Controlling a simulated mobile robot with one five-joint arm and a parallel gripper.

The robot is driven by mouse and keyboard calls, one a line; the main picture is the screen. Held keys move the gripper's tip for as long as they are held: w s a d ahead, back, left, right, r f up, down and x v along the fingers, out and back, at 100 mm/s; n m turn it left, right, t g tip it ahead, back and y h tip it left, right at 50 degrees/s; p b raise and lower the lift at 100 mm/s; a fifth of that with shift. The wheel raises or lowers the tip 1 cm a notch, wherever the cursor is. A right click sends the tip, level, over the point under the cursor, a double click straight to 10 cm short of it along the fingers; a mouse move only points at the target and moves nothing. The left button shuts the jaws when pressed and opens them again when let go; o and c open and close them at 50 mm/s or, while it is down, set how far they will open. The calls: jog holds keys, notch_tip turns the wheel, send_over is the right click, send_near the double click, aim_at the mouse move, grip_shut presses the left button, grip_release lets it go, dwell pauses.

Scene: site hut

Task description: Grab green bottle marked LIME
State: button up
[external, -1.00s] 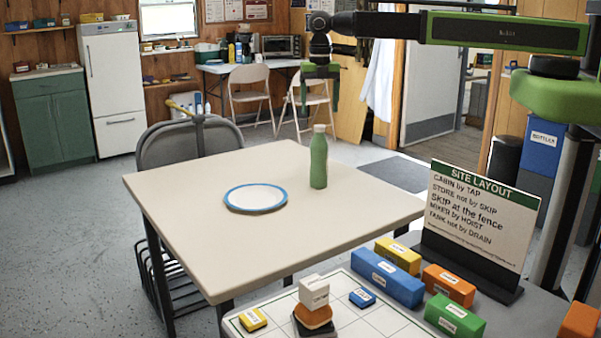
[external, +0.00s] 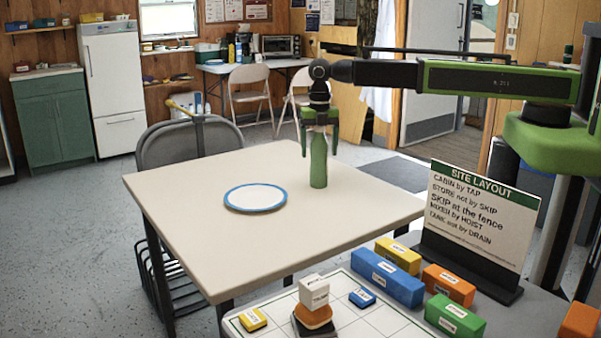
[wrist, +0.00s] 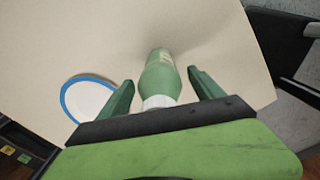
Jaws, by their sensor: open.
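The green bottle (external: 318,166) stands upright on the beige table (external: 215,180). It also shows in the wrist view (wrist: 160,78), with its pale cap toward the camera and part of a label visible; I cannot read the lettering. My gripper (external: 319,148) is open and points down, its fingers on either side of the bottle's upper part. In the wrist view my gripper's fingers (wrist: 161,88) flank the bottle with a gap on each side. The cap is hidden by the gripper in the external view.
A white plate with a blue rim (external: 255,197) lies on the table left of the bottle. In front, a second surface holds a SITE LAYOUT sign (external: 480,218) and several labelled blocks (external: 387,277). A grey chair (external: 188,145) stands at the table's left.

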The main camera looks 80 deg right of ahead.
jog(key=c, duration=1.4)
jog(key=shift+c, duration=0.2)
